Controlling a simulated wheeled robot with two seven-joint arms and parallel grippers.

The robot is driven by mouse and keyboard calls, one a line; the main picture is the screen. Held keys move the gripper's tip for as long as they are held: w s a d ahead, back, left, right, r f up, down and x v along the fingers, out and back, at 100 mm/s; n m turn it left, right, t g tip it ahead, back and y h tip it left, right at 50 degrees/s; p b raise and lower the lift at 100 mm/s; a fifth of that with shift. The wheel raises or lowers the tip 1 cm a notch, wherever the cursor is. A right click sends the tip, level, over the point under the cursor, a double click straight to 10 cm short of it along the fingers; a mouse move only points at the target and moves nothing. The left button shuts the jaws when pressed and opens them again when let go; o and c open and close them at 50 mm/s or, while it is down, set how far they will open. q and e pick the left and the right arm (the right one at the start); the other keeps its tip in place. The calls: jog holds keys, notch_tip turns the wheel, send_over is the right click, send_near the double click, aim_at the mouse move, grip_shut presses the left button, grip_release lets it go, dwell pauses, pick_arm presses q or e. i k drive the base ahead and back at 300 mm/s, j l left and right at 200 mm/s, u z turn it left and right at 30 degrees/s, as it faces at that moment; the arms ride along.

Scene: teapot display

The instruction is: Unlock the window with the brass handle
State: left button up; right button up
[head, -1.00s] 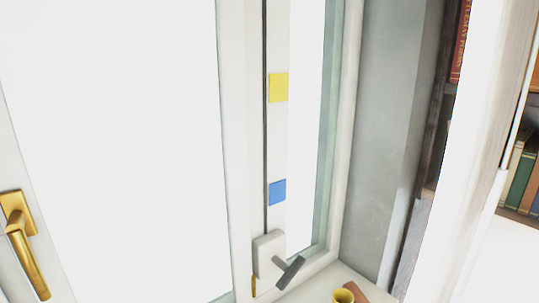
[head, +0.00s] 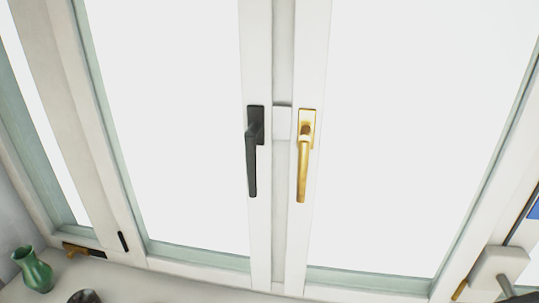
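The brass handle (head: 303,158) is on the white frame of the right window sash, right of centre in the head view. Its lever hangs straight down from its gold plate. A black handle (head: 254,150) sits on the left sash beside it, its lever also pointing down. A small white block (head: 282,122) lies between the two handles. Both window sashes look closed against each other. Neither of my grippers shows in the head view.
A green vase (head: 33,270) stands on the sill at the lower left, near a dark round object (head: 84,296). A brass latch (head: 77,249) is low on the left frame. A white box with a grey lever (head: 500,268) is at the lower right.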

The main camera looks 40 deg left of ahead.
aim_at(304, 139)
jog(key=u, duration=0.85)
